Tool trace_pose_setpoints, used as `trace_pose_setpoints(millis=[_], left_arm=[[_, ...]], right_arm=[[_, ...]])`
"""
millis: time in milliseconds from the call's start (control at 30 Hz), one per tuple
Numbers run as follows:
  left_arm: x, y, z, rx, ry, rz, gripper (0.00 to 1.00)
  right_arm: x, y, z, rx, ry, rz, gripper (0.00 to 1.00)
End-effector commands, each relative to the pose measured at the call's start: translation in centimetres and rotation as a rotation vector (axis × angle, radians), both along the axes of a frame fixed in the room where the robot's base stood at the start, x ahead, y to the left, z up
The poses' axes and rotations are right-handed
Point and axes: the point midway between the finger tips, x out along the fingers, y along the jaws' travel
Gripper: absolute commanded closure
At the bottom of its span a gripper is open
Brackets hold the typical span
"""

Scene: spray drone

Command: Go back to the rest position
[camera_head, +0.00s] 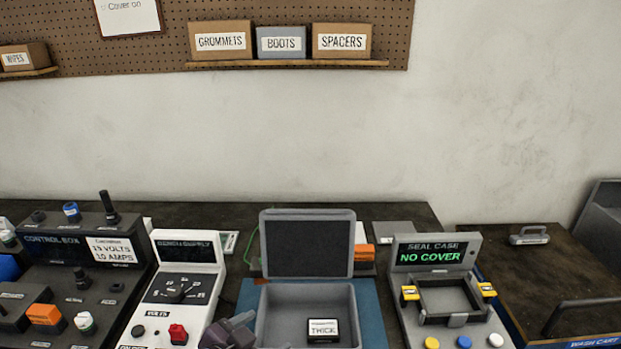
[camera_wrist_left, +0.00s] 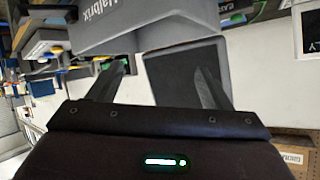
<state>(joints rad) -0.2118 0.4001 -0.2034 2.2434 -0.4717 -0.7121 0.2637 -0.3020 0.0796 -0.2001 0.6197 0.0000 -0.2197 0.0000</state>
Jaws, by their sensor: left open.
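My left gripper (camera_head: 230,333) shows at the bottom of the head view, partly cut off by the lower edge. It is just left of the open grey case (camera_head: 305,287), near its front left corner. In the left wrist view its two dark fingers (camera_wrist_left: 162,85) stand apart with nothing held between them. A grey body with white lettering (camera_wrist_left: 105,18) and a dark panel in a grey frame (camera_wrist_left: 190,65) show beyond the fingers. Whether the fingers touch anything cannot be told. My right gripper is in neither view.
A black box labelled THICK (camera_head: 323,331) lies in the case. A white meter unit (camera_head: 180,290) stands left of it, and the control box (camera_head: 75,255) is farther left. The seal case station (camera_head: 440,285), reading NO COVER, is at right. The wash cart (camera_head: 535,280) is far right.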

Motion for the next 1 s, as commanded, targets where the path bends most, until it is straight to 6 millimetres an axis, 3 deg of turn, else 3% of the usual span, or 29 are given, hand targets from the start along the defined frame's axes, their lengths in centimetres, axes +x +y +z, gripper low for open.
trace_pose_setpoints(millis=[100, 300, 633, 800, 1000], left_arm=[[-2.3, 3.5, -2.3, 0.051, 0.166, 0.205, 0.28], [-7.2, 7.5, -5.1, 0.106, 0.425, 0.405, 0.28], [-15.9, 10.5, -7.5, 0.126, 0.810, 0.573, 0.28], [-14.3, 10.3, -13.4, 0.139, 0.811, 0.565, 0.28], [-13.6, 10.2, -20.8, 0.148, 0.832, 0.561, 0.28]], right_arm=[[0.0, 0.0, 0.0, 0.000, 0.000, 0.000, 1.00], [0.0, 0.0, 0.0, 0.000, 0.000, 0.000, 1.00], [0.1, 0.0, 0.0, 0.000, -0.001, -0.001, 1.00], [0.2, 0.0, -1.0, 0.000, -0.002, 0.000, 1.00], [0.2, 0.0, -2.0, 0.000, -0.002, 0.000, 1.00]])
